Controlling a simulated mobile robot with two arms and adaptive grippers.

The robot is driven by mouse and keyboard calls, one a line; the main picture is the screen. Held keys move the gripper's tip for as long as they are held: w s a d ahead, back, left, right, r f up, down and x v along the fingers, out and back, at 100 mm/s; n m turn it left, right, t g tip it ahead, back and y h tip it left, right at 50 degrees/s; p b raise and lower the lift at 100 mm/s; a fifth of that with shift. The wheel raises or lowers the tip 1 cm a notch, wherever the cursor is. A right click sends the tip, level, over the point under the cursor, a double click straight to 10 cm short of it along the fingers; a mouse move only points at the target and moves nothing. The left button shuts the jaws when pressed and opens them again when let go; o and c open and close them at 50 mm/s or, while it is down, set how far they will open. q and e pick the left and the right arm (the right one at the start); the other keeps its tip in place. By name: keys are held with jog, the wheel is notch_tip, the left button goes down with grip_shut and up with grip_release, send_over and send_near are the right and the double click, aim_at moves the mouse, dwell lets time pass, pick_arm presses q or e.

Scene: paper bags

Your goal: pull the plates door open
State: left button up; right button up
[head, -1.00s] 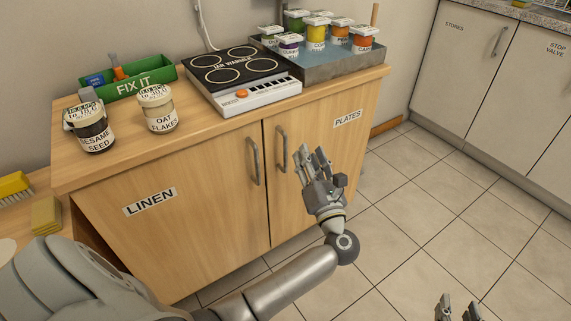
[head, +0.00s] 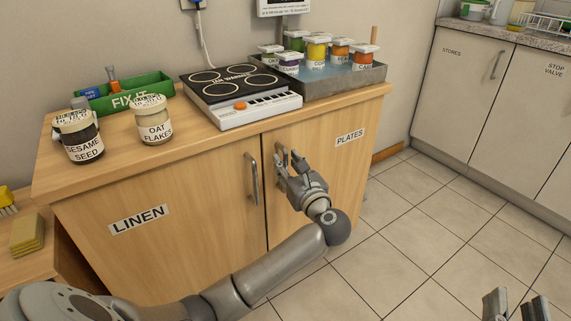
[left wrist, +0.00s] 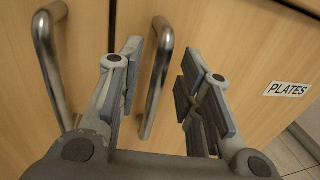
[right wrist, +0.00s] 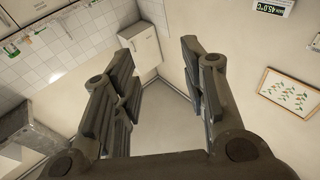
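The plates door (head: 340,185) is the right door of the wooden cabinet and is shut, with a PLATES label (head: 350,136). Its metal bar handle (left wrist: 157,75) stands between the two fingers of my left gripper (left wrist: 160,85) in the left wrist view. The fingers are apart, with a gap on each side of the handle. In the head view my left gripper (head: 290,163) is at the plates handle and partly hides it. My right gripper (head: 516,304) is at the bottom right, far from the cabinet. In the right wrist view (right wrist: 160,80) it is open and empty.
The linen door (head: 160,235) and its handle (head: 252,178) are just left of the plates handle. Jars, a green FIX IT box (head: 125,95), a tray (head: 335,84) and a hot plate (head: 240,85) stand on top. Tiled floor (head: 420,230) to the right is clear.

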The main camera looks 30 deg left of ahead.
pick_arm(q)
jog(key=shift+x, duration=0.9)
grip_shut()
